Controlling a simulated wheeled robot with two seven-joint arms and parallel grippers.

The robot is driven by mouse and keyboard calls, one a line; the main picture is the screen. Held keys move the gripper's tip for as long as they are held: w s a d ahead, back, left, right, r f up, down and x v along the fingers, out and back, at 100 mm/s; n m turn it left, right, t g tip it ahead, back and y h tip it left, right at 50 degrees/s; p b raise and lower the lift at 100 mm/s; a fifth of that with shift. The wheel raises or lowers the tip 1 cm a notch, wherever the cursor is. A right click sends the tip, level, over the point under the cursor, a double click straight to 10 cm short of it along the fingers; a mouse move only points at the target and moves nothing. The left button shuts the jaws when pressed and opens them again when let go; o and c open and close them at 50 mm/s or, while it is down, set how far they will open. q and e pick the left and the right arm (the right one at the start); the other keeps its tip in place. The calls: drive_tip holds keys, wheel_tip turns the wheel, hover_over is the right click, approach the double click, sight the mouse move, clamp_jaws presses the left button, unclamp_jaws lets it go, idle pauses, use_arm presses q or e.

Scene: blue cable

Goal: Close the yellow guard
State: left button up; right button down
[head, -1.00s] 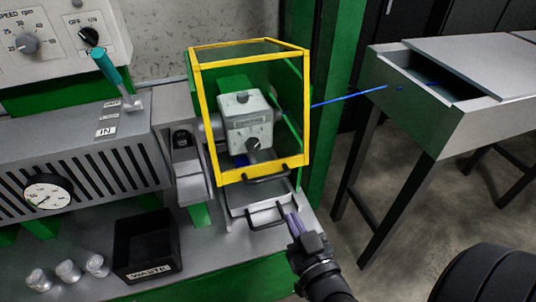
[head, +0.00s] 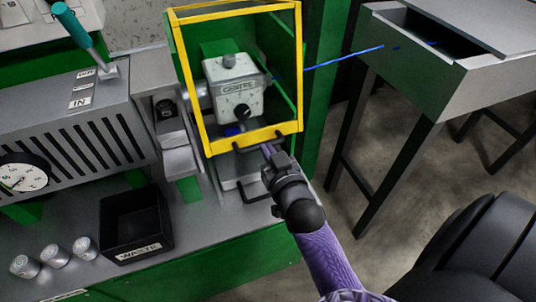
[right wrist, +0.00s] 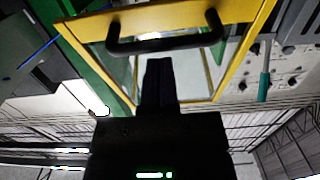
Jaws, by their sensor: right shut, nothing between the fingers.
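The yellow guard (head: 286,131) is a yellow-edged, clear-fronted frame around the grey machine head marked CENTRE (head: 236,95). A black bar handle (head: 244,149) is fixed to its bottom rail. In the right wrist view the guard's yellow frame (right wrist: 240,12) and the handle (right wrist: 165,45) fill the upper middle. My right gripper (head: 267,148) is shut and empty, its tips close by the handle. The right wrist view shows its dark fingers (right wrist: 158,65) by the handle's middle; I cannot tell if they touch it. My left gripper is not in view.
A second black handle (head: 256,194) sits lower, on a grey tray below the guard. A black WASTE bin (head: 135,222) and several small metal cans (head: 55,255) stand at left. A blue cable (head: 340,60) runs right to a grey bench (head: 490,75).

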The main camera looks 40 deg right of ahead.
drive_tip(key=shift+f, duration=0.1)
use_arm(q)
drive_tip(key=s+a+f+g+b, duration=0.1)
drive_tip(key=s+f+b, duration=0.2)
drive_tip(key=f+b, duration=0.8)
drive_tip(key=shift+b, duration=0.3)
use_arm(e)
drive_tip(key=w+f, duration=0.2)
drive_tip(key=f, duration=0.3)
drive_tip(key=w+d+f+t, duration=0.1)
drive_tip(key=w+f, duration=0.2)
drive_tip(key=f, duration=0.2)
drive_tip(key=shift+w+d+f+t, duration=0.15)
drive_tip(key=shift+w+d+t, duration=0.05)
drive_tip(key=shift+w+t, duration=0.1)
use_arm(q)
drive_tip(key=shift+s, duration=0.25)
